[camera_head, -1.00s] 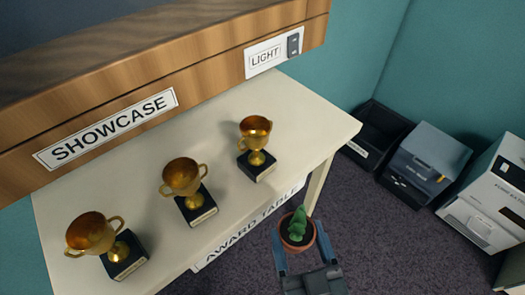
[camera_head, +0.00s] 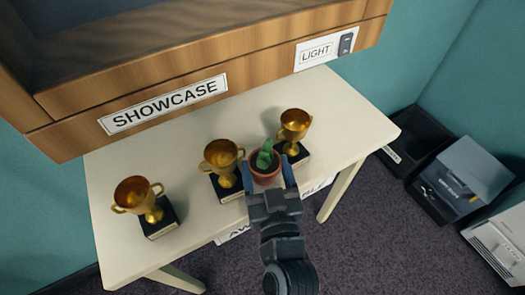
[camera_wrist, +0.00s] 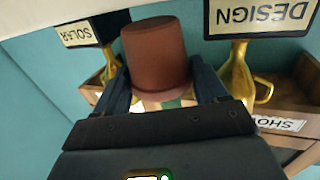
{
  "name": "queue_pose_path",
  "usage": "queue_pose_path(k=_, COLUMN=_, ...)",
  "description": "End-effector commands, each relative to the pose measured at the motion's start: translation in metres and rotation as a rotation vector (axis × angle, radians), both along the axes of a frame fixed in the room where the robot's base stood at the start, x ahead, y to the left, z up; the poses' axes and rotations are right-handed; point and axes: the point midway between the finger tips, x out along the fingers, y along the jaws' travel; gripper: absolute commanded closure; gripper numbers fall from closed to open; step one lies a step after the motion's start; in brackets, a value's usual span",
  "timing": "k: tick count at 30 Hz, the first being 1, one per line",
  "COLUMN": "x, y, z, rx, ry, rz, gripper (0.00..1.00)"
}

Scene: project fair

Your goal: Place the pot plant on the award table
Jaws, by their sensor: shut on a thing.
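The pot plant (camera_head: 265,178), a small green plant in a terracotta pot, is held in my gripper (camera_head: 268,185), which is shut on the pot. In the head view it appears at the front part of the award table (camera_head: 330,110), between the middle and right trophies. The wrist view shows the pot (camera_wrist: 155,55) between the fingers, apparently upside down in that picture. Whether the pot's base touches the tabletop cannot be told. My gripper covers much of the table's front label.
Gold trophies on black bases stand left (camera_head: 137,194), middle (camera_head: 222,160) and right (camera_head: 295,125) on the table, the latter two close beside the pot. The wooden showcase (camera_head: 250,80) overhangs the back. Dark bins (camera_head: 418,138) stand on the floor at right. The table's right end is clear.

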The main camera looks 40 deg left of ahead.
Motion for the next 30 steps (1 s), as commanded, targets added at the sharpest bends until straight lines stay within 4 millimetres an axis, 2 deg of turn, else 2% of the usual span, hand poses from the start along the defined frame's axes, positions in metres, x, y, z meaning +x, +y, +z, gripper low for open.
queue_pose_path(k=5, x=0.008, y=0.009, z=0.001, rx=0.000, ry=-0.001, rz=0.000, gripper=0.65)
queue_pose_path(k=11, x=0.030, y=0.033, z=0.002, rx=0.001, ry=-0.001, rz=0.000, gripper=0.65)
queue_pose_path(k=12, x=0.029, y=0.033, z=-0.009, rx=-0.001, ry=0.001, rz=0.000, gripper=0.65)
queue_pose_path(k=14, x=0.028, y=0.032, z=-0.015, rx=-0.001, ry=-0.001, rz=0.001, gripper=0.65)
queue_pose_path(k=29, x=0.028, y=0.031, z=-0.020, rx=0.001, ry=-0.001, rz=-0.001, gripper=0.65)
queue_pose_path(k=30, x=0.028, y=0.031, z=-0.019, rx=0.000, ry=0.000, rz=0.000, gripper=0.25)
